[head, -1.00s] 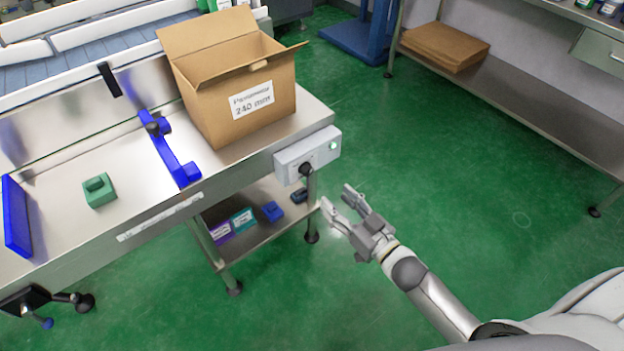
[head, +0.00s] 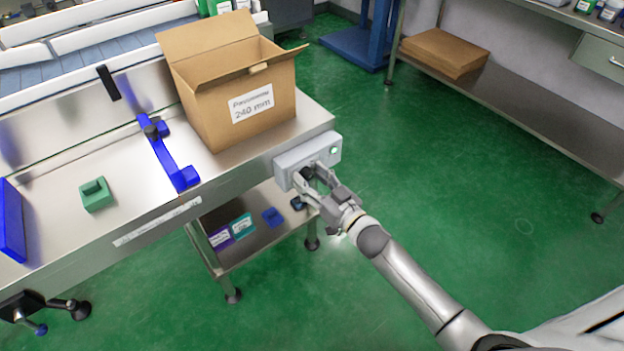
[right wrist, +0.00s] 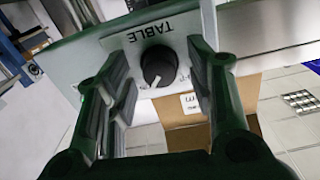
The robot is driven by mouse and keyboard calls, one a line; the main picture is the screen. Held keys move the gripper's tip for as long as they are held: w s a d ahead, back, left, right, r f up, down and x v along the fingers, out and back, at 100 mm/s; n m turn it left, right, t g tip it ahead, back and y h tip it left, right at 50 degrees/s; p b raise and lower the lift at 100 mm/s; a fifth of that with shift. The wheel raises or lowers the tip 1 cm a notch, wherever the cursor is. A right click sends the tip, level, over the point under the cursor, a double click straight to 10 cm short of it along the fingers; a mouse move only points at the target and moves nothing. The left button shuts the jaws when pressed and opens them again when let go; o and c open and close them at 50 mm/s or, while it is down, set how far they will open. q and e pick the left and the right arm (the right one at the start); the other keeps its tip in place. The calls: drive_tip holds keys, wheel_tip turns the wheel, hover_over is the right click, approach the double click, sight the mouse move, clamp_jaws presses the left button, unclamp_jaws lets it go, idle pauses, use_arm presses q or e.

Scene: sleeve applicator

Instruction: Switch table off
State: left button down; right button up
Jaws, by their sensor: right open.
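A grey control box (head: 307,156) is mounted on the right end of the steel table (head: 240,172), with a small green light (head: 334,150) on its face. In the right wrist view a black rotary knob (right wrist: 159,66) sits on a plate (right wrist: 135,42) labelled TABLE. My right gripper (head: 311,178) is open at the box. In the right wrist view its two fingers (right wrist: 154,98) stand on either side of the knob, with gaps to it. In the head view the gripper partly hides the knob. My left gripper is not in view.
An open cardboard box (head: 235,95) stands on the table near the control box. A blue guide (head: 170,155) and a green block (head: 95,194) are also on the table. A lower shelf (head: 255,240) holds small boxes. Green floor (head: 440,200) to the right is clear.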

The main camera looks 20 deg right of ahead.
drive_tip(key=c, duration=1)
drive_tip(key=shift+c, duration=0.2)
